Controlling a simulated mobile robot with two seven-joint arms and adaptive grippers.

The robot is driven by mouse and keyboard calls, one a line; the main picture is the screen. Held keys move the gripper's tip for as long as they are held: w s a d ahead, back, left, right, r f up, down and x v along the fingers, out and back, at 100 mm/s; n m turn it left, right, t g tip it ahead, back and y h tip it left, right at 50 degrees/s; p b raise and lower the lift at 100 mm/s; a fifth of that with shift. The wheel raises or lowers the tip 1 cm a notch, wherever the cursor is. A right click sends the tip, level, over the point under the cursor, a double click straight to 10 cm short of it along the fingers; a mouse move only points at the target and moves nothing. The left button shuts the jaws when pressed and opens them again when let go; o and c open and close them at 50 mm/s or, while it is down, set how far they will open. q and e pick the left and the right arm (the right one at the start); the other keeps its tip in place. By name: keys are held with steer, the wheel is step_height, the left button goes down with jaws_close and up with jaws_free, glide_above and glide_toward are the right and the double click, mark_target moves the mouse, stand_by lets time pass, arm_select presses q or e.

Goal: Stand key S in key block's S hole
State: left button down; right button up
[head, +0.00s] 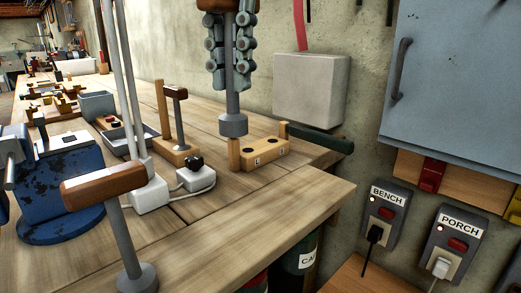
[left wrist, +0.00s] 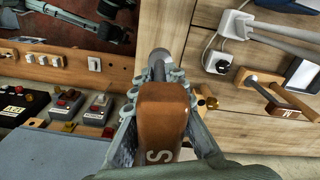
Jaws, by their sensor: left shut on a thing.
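Key S has a brown wooden handle marked S (left wrist: 163,105), seen from above in the left wrist view. In the head view its grey shaft (head: 232,98) hangs upright, with a wider grey cylinder at its lower end. My left gripper (head: 231,80) is shut on key S, its fingers either side of it. The key block (head: 265,153) is a pale wooden block with dark holes and small labels, on the bench near the wall. The cylinder is above or in front of the block's left end; I cannot tell which, nor whether they touch. My right gripper is out of view.
Another wooden-handled key (head: 105,185) stands in the left foreground. A further key (head: 178,118) is on a wooden base left of the block, near a white socket with a black plug (head: 196,175). A blue vise (head: 60,190) is at left.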

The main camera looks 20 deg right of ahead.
mark_target(229, 13)
arm_select(q)
steer(key=shift+r, duration=2.5)
